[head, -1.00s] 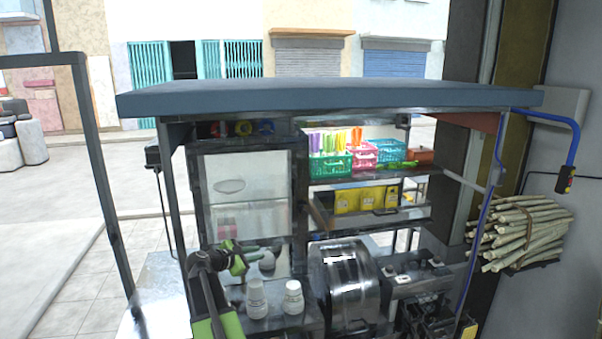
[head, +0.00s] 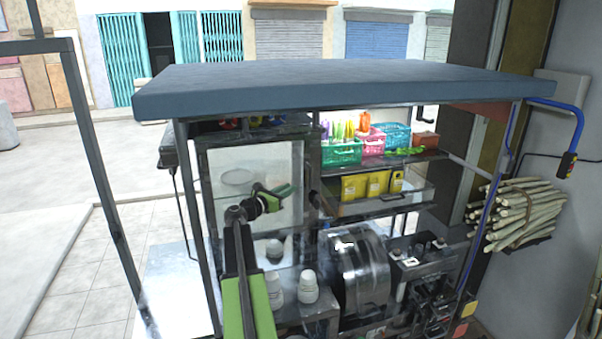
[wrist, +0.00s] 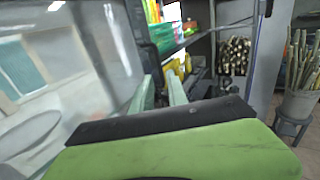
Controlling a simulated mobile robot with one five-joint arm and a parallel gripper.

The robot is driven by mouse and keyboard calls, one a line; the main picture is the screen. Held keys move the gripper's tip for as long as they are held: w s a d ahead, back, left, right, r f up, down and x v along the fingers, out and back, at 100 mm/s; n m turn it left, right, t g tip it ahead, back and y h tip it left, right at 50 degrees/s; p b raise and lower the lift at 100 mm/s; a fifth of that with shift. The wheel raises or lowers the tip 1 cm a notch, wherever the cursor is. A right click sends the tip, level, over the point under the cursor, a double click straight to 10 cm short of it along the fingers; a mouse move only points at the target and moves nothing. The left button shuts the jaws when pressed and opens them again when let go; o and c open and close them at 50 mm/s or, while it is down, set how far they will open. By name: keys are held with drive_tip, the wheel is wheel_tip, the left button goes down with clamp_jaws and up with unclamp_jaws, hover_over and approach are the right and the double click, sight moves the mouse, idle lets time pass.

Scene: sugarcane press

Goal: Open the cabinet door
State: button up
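The cabinet (head: 255,130) stands at the left of the stall, under the blue-grey roof. Its glass door (head: 225,165) has a dark frame and looks shut; a white oval thing shows behind the glass. My gripper (head: 288,191) is in front of the door, near its right frame edge, pointing right. In the wrist view the two pale green fingertips (wrist: 160,92) stand apart with nothing clearly between them. The glass door (wrist: 85,60) fills the left of that view, with a dark upright edge just past the fingers. I cannot tell whether they touch it.
Shelves at the right hold baskets (head: 342,153) and yellow packs (head: 365,186). White bottles (head: 308,287) stand below my arm beside a metal press drum (head: 358,272). Cane bundles (head: 515,213) lie at the right. Paving at the left is open.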

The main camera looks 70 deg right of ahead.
drive_tip(key=x, duration=1.7)
drive_tip(key=shift+w+r, duration=0.1)
drive_tip(key=shift+w, duration=0.2)
drive_tip(key=shift+c, duration=0.5)
clamp_jaws()
